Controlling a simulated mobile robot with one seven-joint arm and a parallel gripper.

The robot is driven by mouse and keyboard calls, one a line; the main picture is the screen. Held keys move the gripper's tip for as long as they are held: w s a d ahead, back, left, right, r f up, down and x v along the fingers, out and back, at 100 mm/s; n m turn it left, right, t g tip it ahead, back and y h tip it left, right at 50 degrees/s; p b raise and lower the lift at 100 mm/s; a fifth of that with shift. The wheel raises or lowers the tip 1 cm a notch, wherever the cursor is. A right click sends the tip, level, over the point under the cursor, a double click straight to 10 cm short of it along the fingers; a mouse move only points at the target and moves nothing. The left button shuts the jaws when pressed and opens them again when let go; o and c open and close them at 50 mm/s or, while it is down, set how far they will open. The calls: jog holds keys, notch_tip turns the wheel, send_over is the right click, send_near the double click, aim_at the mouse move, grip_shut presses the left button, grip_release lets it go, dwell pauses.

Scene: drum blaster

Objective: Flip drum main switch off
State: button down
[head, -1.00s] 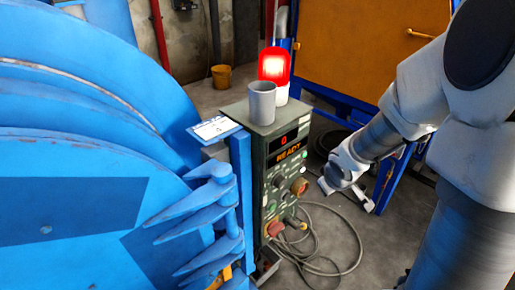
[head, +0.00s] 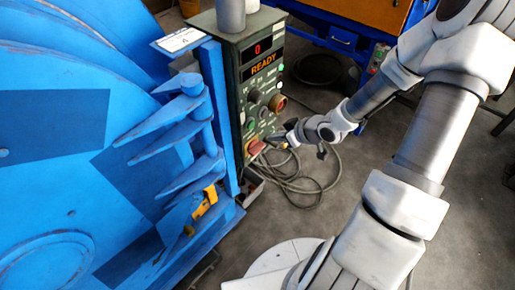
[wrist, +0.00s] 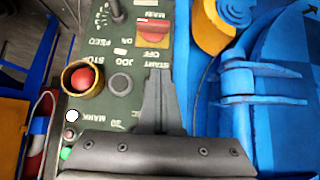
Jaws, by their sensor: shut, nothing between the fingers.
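The main switch is a red rocker on a yellowish plate (wrist: 152,34), labelled MAIN and OFF in upside-down print in the wrist view. In the head view its red part (head: 256,147) shows low on the control panel's front. I cannot tell which way it is tipped. My gripper (wrist: 158,76) is shut and empty. In the wrist view its tips point toward the switch, with a visible gap in the picture; contact does not show. In the head view my gripper (head: 277,139) is just right of the switch, close to the panel.
The dark green control box (head: 228,110) reads 0 and READY. A red button in a yellow ring (wrist: 82,79) and a grey button (wrist: 121,83) sit beside my fingers. The blue drum machine (head: 60,130) stands left of the box. Cables (head: 300,185) lie on the floor.

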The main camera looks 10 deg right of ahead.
jog(key=b, duration=0.6)
send_over(251, 149)
jog(key=s+d, duration=0.2)
notch_tip(251, 149, down, 8)
notch_tip(251, 149, down, 2)
jog(key=shift+s+f+b, duration=0.1)
jog(key=shift+b, duration=0.2)
jog(key=shift+f, duration=0.4)
jog(key=shift+f+b, duration=0.1)
jog(key=shift+b, duration=0.2)
jog(key=shift+a, duration=0.1)
